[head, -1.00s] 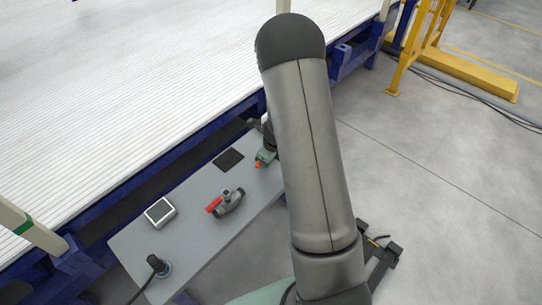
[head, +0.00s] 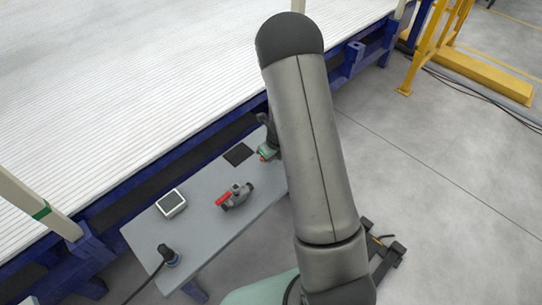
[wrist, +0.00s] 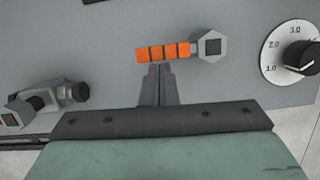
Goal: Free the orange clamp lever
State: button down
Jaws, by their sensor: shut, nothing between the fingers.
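In the wrist view, the orange clamp lever (wrist: 163,52) is a short, ribbed orange bar lying across a grey panel. A metal hex nut (wrist: 212,46) sits at its right end. My gripper (wrist: 158,68) is shut and empty, its narrow fingertips close below the lever's middle in the picture. I cannot tell whether the fingertips touch the lever.
A dial with a black knob (wrist: 302,56) is right of the nut. A dark metal fitting (wrist: 66,94) lies left. In the head view, a grey table (head: 205,240) bears a red-handled valve (head: 235,198), a small screen device (head: 171,204) and a black square (head: 238,154).

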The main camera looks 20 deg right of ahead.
jog(key=shift+s+d+f+b, duration=0.1)
jog(key=shift+s+d+b, duration=0.1)
jog(key=shift+s+b, duration=0.2)
jog(key=shift+s+d+f+b, duration=0.1)
jog(key=shift+s+d+b, duration=0.25)
jog(key=shift+s+b, duration=0.25)
jog(key=shift+s+d+f+b, duration=0.1)
jog(key=shift+s+d+b, duration=0.25)
jog(key=shift+s, duration=0.3)
jog(key=p+v, duration=0.4)
jog(key=v, duration=0.6)
jog(key=shift+r+p, duration=0.3)
jog(key=shift+s, duration=0.15)
